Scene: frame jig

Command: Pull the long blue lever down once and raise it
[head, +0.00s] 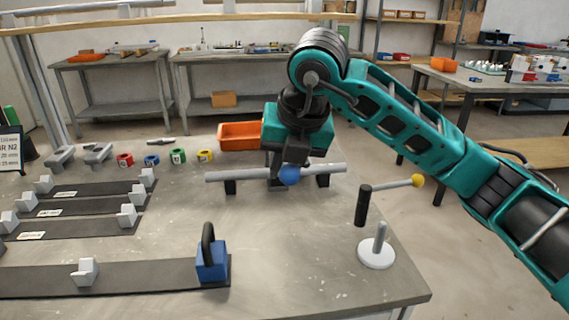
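A blue ball knob (289,176) shows in front of a grey horizontal bar at mid-table; any rod behind it is hidden, so I cannot see the length of a lever there. My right gripper (288,163) comes down from above, with its dark fingers right at the top of the blue knob. Whether they grip the knob or only hover against it is not clear. A blue block with a black looped handle (211,260) sits at the right end of the dark front rail. My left gripper is not in view.
The grey bar (235,175) rests on dark supports. A yellow-knobbed lever (395,184) on a black grip and a white round base with a peg (376,254) stand at right. An orange bin (240,136) and several coloured rings lie behind. Clamp rails fill the left.

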